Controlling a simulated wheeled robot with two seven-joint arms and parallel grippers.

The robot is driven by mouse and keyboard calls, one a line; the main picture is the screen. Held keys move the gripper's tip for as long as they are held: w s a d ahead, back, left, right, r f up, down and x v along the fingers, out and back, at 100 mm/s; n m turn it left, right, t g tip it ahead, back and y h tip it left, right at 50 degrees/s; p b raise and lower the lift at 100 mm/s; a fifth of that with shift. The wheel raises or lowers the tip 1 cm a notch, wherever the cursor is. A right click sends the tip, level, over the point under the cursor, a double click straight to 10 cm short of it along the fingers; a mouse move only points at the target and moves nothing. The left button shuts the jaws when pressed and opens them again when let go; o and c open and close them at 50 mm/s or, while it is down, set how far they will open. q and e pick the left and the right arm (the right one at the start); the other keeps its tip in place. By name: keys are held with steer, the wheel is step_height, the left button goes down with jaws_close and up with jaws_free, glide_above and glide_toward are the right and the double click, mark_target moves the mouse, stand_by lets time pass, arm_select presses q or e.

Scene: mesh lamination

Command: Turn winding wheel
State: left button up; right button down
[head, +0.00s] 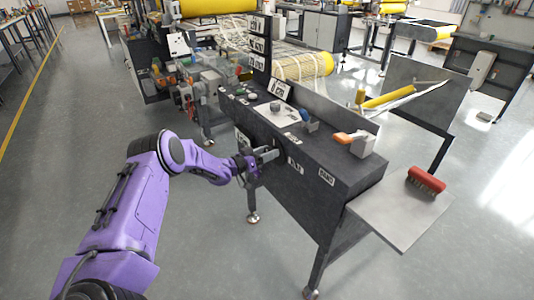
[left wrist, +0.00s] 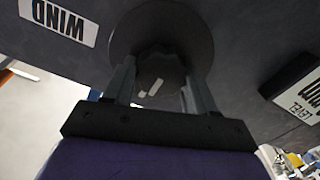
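The winding wheel (left wrist: 202,42) is a dark round disc with a lobed hub (left wrist: 160,70), set in the machine's dark panel beside a white WIND label (left wrist: 60,18) in the left wrist view. My left gripper (left wrist: 160,88) has its two grey fingers on either side of the hub. I cannot tell whether they press on it. In the head view, my left gripper (head: 262,158) is at the near side of the dark machine, and the wheel is mostly hidden there. My right gripper is out of view.
A LEVEL label (left wrist: 300,96) and dark block sit right of the wheel. The dark machine (head: 318,175) has small controls on top. A grey side tray (head: 400,215) holds a red-handled brush (head: 426,181). The floor left of the machine is clear.

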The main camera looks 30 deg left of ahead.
arm_select(q)
steer(key=shift+f+m, duration=0.1)
steer(key=shift+m, duration=0.4)
